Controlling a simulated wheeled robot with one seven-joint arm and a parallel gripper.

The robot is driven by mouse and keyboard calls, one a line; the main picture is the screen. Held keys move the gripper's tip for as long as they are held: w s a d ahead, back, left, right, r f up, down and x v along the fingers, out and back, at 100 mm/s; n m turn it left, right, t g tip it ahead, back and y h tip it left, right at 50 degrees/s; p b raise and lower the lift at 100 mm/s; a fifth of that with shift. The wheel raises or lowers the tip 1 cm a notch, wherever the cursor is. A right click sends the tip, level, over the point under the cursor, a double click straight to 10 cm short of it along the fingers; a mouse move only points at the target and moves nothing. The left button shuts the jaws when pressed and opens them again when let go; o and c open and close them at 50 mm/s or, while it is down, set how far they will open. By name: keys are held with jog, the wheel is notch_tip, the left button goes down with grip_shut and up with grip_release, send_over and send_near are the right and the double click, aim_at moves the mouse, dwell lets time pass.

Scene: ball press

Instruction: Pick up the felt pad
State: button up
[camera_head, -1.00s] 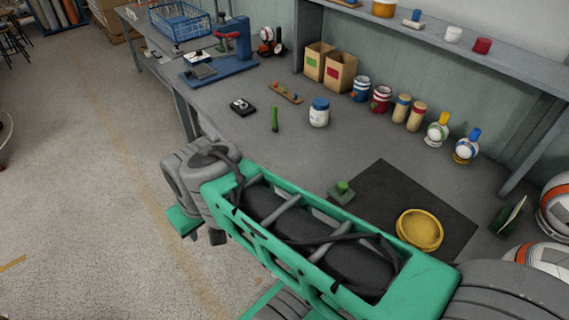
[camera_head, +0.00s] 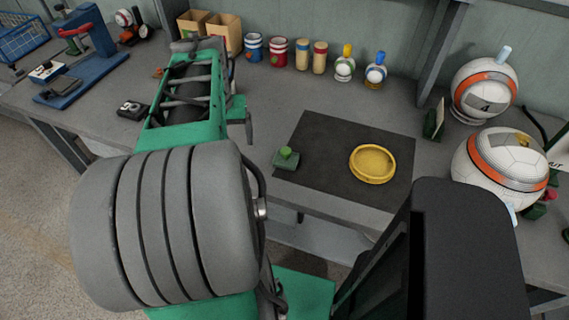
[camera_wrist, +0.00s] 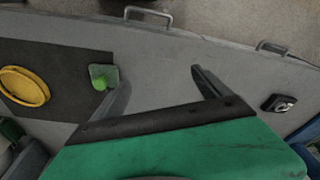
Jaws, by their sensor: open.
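The likely felt pad is a small green square block with a bright green round knob on top (camera_head: 286,159). It rests at the left edge of a dark mat (camera_head: 325,145) on the grey workbench. In the wrist view the pad (camera_wrist: 104,77) lies just left of my left finger and is not between the fingers. My gripper (camera_wrist: 160,78) is open and empty above bare bench top. In the head view I cannot make out the fingers behind my arm.
A yellow round dish (camera_head: 373,163) sits on the mat, right of the pad. A small black block (camera_head: 132,110) lies to the left. Jars and pegs line the back, and large white-orange balls (camera_head: 502,168) stand at the right. Bench handles (camera_wrist: 148,14) show in the wrist view.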

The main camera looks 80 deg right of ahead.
aim_at(286, 150)
jog(key=s+d+m, duration=0.1)
jog(key=s+d, duration=0.1)
jog(key=s, duration=0.2)
jog(key=s+d+f+m, duration=0.1)
jog(key=s+d+m, duration=0.1)
jog(key=s, duration=0.2)
jog(key=s+d+f+m+b, duration=0.1)
jog(key=s+d, duration=0.1)
jog(key=s, duration=0.2)
jog(key=shift+s+d+f+m+g, duration=0.1)
jog(key=shift+s+f+m+g, duration=0.15)
jog(key=shift+s+m+g, duration=0.15)
jog(key=f, duration=0.2)
jog(key=d+f, duration=0.1)
jog(key=f, duration=0.4)
jog(key=shift+s+d+f, duration=0.1)
jog(key=shift+d+f, duration=0.05)
jog(key=shift+f, duration=0.1)
jog(key=c, duration=1.5)
jog(key=shift+o, duration=0.2)
jog(key=shift+r, duration=0.15)
jog(key=shift+r, duration=0.25)
notch_tip(286, 150, up, 3)
jog(key=shift+f, duration=0.1)
jog(key=s+a+r, duration=0.8)
jog(key=s+r, duration=0.1)
jog(key=s, duration=0.2)
jog(key=shift+s+r, duration=0.2)
jog(key=shift+r, duration=0.05)
